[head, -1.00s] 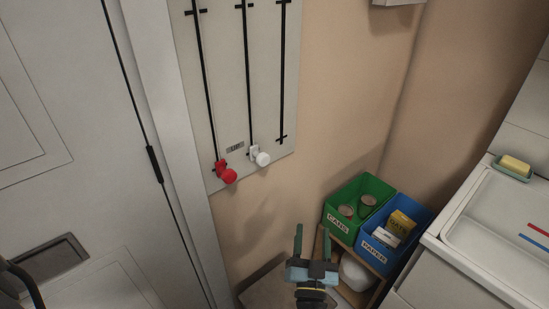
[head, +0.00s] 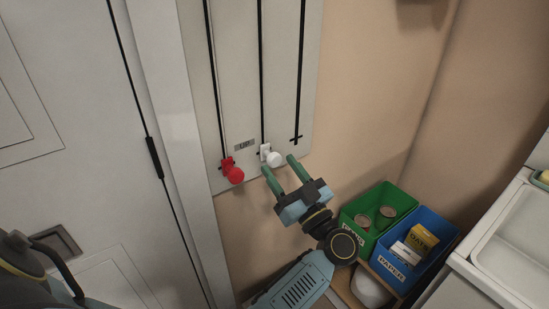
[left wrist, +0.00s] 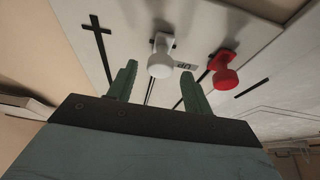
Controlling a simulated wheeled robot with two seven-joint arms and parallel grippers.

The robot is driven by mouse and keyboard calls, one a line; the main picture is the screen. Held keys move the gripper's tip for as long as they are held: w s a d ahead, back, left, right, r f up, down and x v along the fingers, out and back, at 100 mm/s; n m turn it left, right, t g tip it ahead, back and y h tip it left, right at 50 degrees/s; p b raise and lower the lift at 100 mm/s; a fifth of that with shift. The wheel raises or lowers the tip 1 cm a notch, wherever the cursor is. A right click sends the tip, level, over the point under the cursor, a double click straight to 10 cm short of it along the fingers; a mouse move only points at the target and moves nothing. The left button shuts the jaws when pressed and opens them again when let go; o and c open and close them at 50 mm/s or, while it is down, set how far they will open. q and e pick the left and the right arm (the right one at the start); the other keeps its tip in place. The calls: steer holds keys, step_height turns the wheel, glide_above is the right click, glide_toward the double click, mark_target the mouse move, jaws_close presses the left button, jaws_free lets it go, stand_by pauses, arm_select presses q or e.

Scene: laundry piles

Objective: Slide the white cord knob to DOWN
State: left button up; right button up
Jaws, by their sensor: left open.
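The white cord knob (head: 275,159) sits at the lower end of the middle black track on a pale wall panel (head: 283,60). A small label (head: 244,145) beside it appears to read UP. My left gripper (head: 280,167) is open, its green fingertips just below the white knob in the head view. In the left wrist view the white knob (left wrist: 160,58) shows beyond and between the two open fingers (left wrist: 157,78). No grip on it shows, and whether a finger touches it I cannot tell. My right gripper is not in view.
A red knob (head: 234,174) is close left of the white one; it also shows in the left wrist view (left wrist: 225,72). A green bin (head: 354,238) and blue bin (head: 407,272) stand lower right, near a white sink (head: 497,280). A grey door (head: 80,120) is left.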

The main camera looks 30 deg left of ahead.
mark_target(277, 162)
arm_select(q)
steer(key=x, duration=0.2)
steer(key=shift+w+a+r, duration=0.1)
steer(key=shift+a, duration=0.15)
steer(key=shift+w+a+r, duration=0.15)
steer(key=shift+w+a, duration=0.05)
steer(key=shift+a, duration=0.25)
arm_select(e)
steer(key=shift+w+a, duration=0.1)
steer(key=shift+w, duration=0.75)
